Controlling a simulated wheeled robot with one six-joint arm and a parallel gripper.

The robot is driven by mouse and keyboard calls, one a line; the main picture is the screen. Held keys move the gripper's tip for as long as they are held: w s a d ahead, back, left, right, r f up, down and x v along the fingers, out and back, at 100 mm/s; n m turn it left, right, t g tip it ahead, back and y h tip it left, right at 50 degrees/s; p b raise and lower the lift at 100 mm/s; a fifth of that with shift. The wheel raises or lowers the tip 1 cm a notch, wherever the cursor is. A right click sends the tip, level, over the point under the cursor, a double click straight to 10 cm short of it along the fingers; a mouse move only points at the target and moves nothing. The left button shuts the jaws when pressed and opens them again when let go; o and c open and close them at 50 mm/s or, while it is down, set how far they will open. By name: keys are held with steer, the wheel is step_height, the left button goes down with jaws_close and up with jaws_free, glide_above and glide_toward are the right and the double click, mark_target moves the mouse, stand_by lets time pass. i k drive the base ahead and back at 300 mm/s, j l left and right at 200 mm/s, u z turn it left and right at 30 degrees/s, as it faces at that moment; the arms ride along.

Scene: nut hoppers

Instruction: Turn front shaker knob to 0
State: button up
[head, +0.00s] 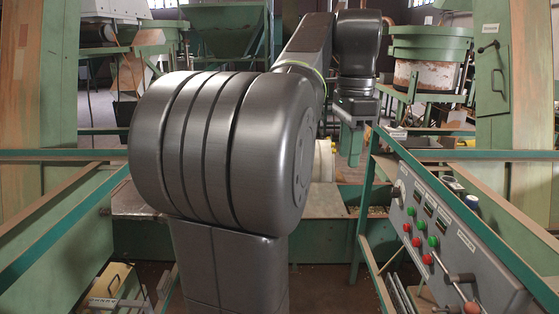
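A sloped grey control panel (449,258) stands at the right. It carries several green and red buttons, small dark displays and a small round fitting (396,188) at its far upper end. Labels are too small to read, so I cannot tell which part is the front shaker knob or what its setting is. My gripper (358,106) is at the end of my raised arm, up and left of the panel and apart from it in the picture. Its fingers are too small and dark to show whether they are open or shut.
A lever with a red ball (472,307) sticks out at the panel's near end. Green rails (370,190) frame the panel. A green hopper (228,40) and a round green bowl feeder (430,45) stand behind. My large arm joint blocks the centre left.

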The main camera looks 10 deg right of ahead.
mark_target(394, 123)
steer(key=i+z, duration=0.3)
steer(key=i, duration=0.55)
steer(key=i+z, duration=0.3)
steer(key=i, duration=0.55)
steer(key=i+z, duration=0.3)
steer(key=i, duration=0.15)
steer(key=i+j+z, duration=0.1)
steer(key=i+z, duration=0.15)
steer(key=i, duration=0.15)
steer(key=i+j+z, duration=0.15)
steer(key=i+z, duration=0.15)
steer(key=i, duration=0.15)
steer(key=i+j+z, duration=0.25)
steer(key=i+j, duration=0.05)
steer(key=i, duration=0.1)
